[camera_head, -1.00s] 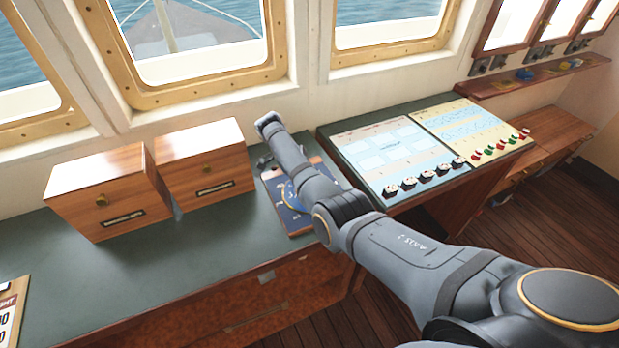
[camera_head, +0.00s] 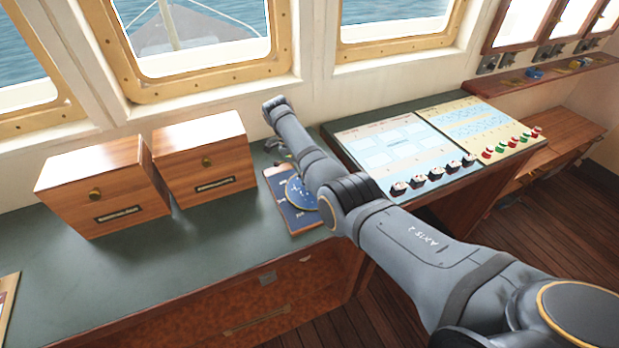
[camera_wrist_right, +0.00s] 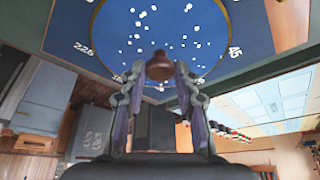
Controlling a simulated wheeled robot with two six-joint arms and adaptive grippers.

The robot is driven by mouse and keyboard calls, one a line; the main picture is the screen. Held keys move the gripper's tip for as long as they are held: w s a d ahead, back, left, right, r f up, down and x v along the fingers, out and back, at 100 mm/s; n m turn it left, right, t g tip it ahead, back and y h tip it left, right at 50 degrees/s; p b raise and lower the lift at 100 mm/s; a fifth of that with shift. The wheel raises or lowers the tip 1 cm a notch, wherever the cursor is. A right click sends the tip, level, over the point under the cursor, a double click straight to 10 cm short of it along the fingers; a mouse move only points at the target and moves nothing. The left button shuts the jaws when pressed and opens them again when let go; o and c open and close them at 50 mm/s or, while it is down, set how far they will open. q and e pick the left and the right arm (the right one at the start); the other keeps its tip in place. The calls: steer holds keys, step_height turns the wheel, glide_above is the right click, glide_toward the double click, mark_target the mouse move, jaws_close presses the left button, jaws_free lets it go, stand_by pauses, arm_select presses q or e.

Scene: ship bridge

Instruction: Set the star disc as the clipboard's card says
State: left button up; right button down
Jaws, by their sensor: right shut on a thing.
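The star disc (camera_head: 299,194) is a dark blue round plate with white specks on a blue board (camera_head: 284,208) on the counter. My right arm partly covers it in the head view. In the right wrist view the star disc (camera_wrist_right: 205,30) shows white star dots, with the marks "225" and "45" on the board around it. My right gripper (camera_wrist_right: 160,75) is shut on a brown knob (camera_wrist_right: 159,65) in front of the disc. The clipboard (camera_head: 7,297) is cut off at the left edge, and its card cannot be read. My left gripper is out of view.
Two wooden drawer boxes (camera_head: 104,188) (camera_head: 205,160) stand left of the board. A sloped console (camera_head: 398,150) with charts, black knobs and coloured buttons stands to the right. The green counter top (camera_head: 130,265) is clear in front of the boxes.

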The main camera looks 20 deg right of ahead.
mark_target(301, 186)
steer(key=shift+f, duration=0.15)
steer(key=c, duration=1)
jaws_free()
steer(key=shift+w+r, duration=0.1)
steer(key=shift+r, duration=0.2)
steer(key=v, duration=0.7)
steer(key=shift+a, duration=0.1)
